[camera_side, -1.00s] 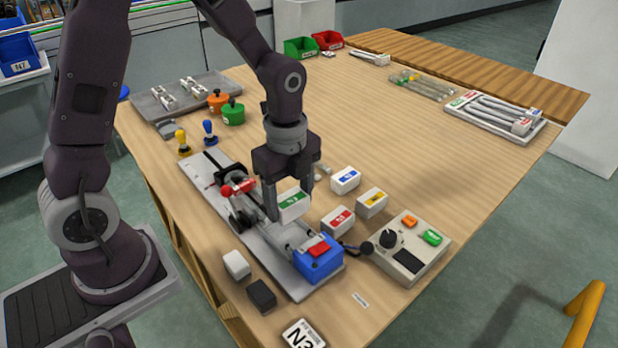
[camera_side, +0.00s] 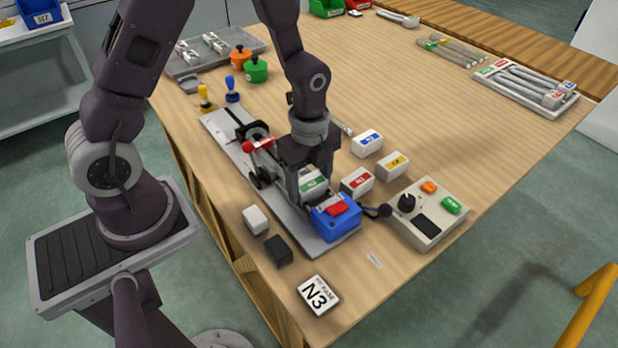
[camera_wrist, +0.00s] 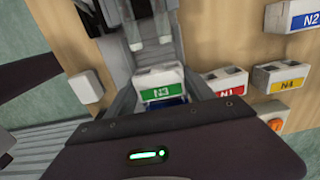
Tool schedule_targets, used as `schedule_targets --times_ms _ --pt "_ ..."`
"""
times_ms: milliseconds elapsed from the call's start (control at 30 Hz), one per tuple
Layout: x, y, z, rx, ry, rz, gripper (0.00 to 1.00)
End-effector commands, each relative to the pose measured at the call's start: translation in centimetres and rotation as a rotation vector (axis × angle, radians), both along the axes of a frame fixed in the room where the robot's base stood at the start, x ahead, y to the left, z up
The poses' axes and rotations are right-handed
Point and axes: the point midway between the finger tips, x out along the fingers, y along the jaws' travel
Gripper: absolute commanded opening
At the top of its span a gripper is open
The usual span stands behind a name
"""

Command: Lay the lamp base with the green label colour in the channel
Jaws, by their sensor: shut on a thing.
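The white lamp base with the green N3 label (camera_side: 312,183) is between the fingers of my gripper (camera_side: 310,188), which is shut on it. It also shows in the wrist view (camera_wrist: 162,92), label facing the camera. The gripper is low over the front part of the long grey fixture (camera_side: 222,130), just behind its blue block (camera_side: 336,217). The channel under the base is mostly hidden by my gripper and the base. I cannot tell whether the base touches the channel floor.
Lamp bases with red (camera_side: 357,182), yellow (camera_side: 392,166) and blue (camera_side: 367,143) labels stand to the right. A control box (camera_side: 427,213) is at front right. White (camera_side: 255,220) and black (camera_side: 278,251) blocks lie left of the fixture. A red-handled clamp (camera_side: 258,145) stands behind my gripper.

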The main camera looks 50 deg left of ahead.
Motion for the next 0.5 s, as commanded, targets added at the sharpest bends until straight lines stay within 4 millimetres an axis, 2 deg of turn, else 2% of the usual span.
schedule_targets --times_ms 33,367,400,500 --pt "-0.22 0.02 -0.61 0.000 0.008 0.000 0.21" --pt "-0.31 0.06 -0.63 0.001 0.010 0.000 0.21" --pt "-0.31 0.06 -0.63 0.001 0.010 0.000 0.67" --pt "-0.35 0.06 -0.64 0.001 0.010 -0.001 0.87"
